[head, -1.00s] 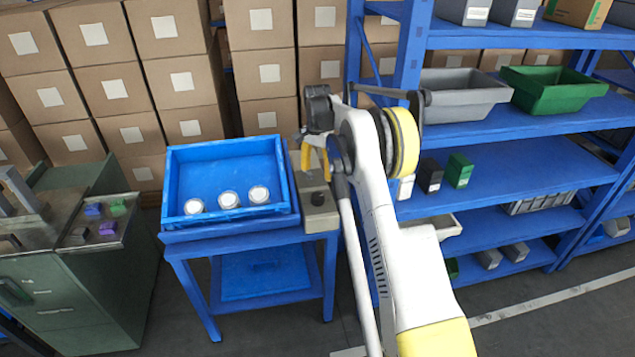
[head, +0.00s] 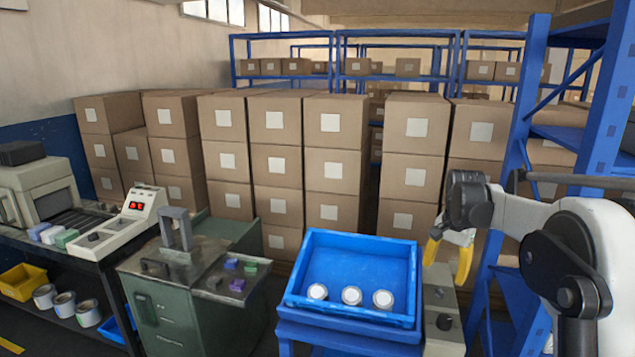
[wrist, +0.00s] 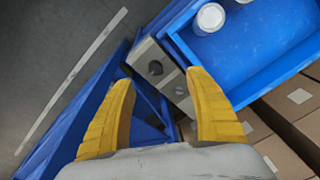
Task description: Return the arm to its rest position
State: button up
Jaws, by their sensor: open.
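My gripper (head: 447,262) hangs from my raised arm at the right of the head view, beside the right edge of a blue tray (head: 405,250). Its two yellow fingers are apart with nothing between them. In the wrist view my gripper (wrist: 160,110) also shows open and empty, above a grey box with a dark knob (wrist: 160,68). The blue tray (wrist: 245,85) is at the upper right there. It holds white round items (head: 351,295) in a row near its front wall.
A blue shelf rack (head: 600,110) stands close behind my arm at the right. Stacked cartons (head: 335,150) line the back. A green cabinet (head: 170,310) stands left of the tray, and a bench with a device with a red display (head: 125,220) is at the far left.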

jog(key=s+a+r+n+t, duration=0.1)
jog(key=s+a+r+n, duration=0.1)
jog(key=s+a+r, duration=0.45)
jog(key=s+a+r+n+t, duration=0.2)
jog(key=s+a+n, duration=0.1)
jog(key=s, duration=0.7)
jog(key=s+a+f+n+t, duration=0.1)
jog(key=s+a+f+n, duration=0.1)
jog(key=s, duration=0.6)
jog(key=s+a+f+n+t, duration=0.1)
jog(key=s+a+f+n, duration=0.1)
jog(key=s, duration=0.7)
jog(key=shift+a+f, duration=0.75)
jog(key=shift+f, duration=0.15)
